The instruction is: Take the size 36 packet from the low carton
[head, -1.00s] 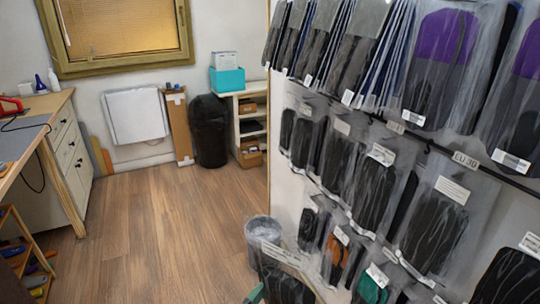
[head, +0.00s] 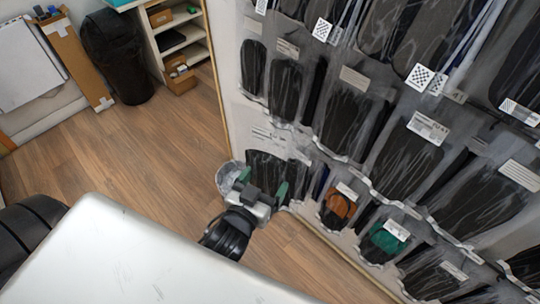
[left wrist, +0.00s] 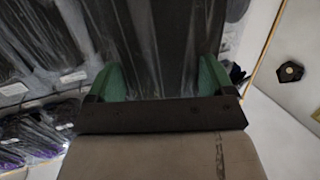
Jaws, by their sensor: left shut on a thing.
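My left gripper (head: 262,188), with green fingers, is shut on a clear packet of black insoles (head: 270,167) in the head view. The packet has a printed white label at its top, too small to read for a size. It is held in front of the lower left of the hanging rack. The left wrist view shows the green fingers (left wrist: 160,80) on either side of the dark packet (left wrist: 155,40). I cannot make out a carton that is surely the low one. My right gripper is not in view.
Rows of hanging insole packets (head: 360,110) fill the right side, close to my left gripper. A clear bin (head: 230,174) stands behind the gripper. A black bin (head: 117,60) and shelves with small brown boxes (head: 179,78) stand at the back. Wood floor (head: 130,160) is open at left.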

